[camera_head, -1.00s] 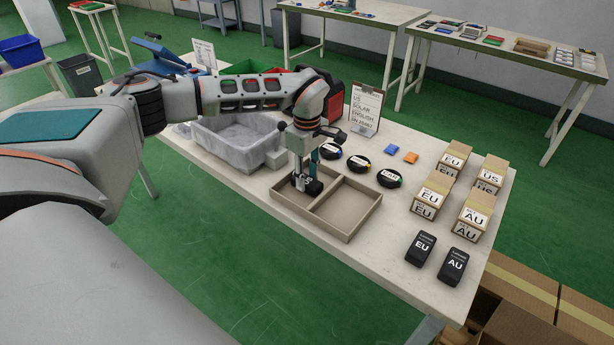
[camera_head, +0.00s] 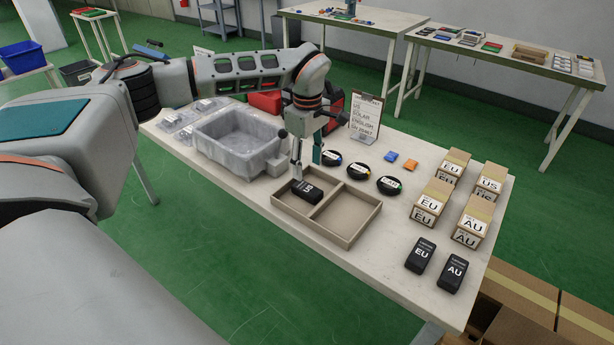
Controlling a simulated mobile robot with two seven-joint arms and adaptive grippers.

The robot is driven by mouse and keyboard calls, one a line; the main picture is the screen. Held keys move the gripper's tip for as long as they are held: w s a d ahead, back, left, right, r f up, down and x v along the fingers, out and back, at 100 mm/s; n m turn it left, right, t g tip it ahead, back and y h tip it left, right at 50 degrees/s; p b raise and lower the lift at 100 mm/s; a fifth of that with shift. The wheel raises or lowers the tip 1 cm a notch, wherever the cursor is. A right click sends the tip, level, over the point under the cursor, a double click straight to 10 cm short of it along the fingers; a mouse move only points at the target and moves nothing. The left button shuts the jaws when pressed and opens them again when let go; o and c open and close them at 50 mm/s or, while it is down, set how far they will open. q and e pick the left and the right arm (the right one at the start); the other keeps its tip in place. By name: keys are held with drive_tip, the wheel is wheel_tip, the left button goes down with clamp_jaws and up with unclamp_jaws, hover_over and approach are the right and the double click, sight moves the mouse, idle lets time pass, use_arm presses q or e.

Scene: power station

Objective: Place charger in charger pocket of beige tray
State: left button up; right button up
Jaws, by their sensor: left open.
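The beige tray (camera_head: 346,241) lies on the white table and has two visible compartments. A black charger with white lettering (camera_head: 307,192) lies in its left compartment, close to the back wall; the lettering looks like "US". My left gripper (camera_head: 298,170) is open just above the charger, its fingers pointing down and apart from it as far as I can tell. The right compartment is empty. Two more black chargers, marked EU (camera_head: 420,255) and AU (camera_head: 453,273), lie at the table's right front. My right gripper is not in view.
A grey bin (camera_head: 228,145) stands left of the tray. Several black cable coils (camera_head: 358,171) lie behind the tray. A clipboard sign (camera_head: 366,115), a blue piece (camera_head: 391,155), an orange piece (camera_head: 410,165) and boxes marked EU (camera_head: 428,205) and AU (camera_head: 470,222) stand further right.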

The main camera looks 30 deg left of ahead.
use_arm(q)
wheel_tip(320, 180, up, 4)
drive_tip(key=shift+r, duration=0.25)
idle(0.5)
